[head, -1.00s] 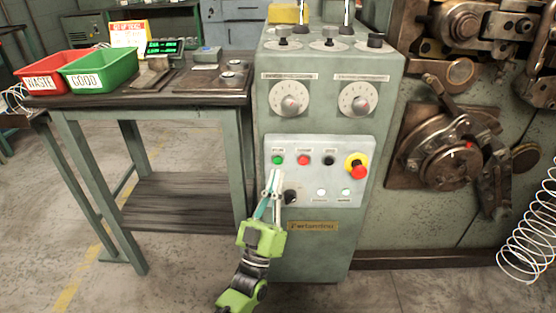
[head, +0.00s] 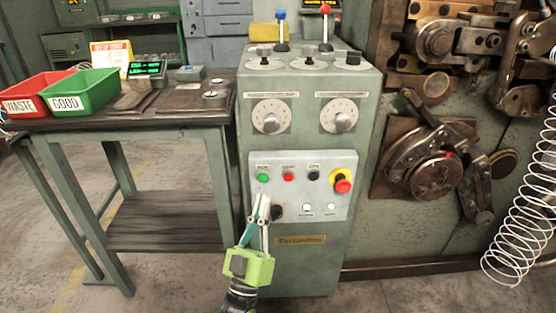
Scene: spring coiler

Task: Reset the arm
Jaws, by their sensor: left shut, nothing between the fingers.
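My left gripper (head: 262,203) is green with slim pale and teal fingers. It is shut and empty, in front of the lower left of the button panel (head: 318,213). Its fingertips lie just left of a black knob (head: 278,212) and below the green button (head: 263,178); I cannot tell whether they touch the panel. A red button (head: 288,177), a black button (head: 314,175) and a red emergency stop on a yellow collar (head: 342,184) sit along the panel's top row. My right gripper is not in view.
The grey-green control cabinet (head: 300,270) carries two dials and levers on top. A bench (head: 170,122) at left holds a red WASTE bin (head: 30,98) and a green GOOD bin (head: 84,92). The coiler machine (head: 437,175) and a wire spring (head: 515,245) are at right.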

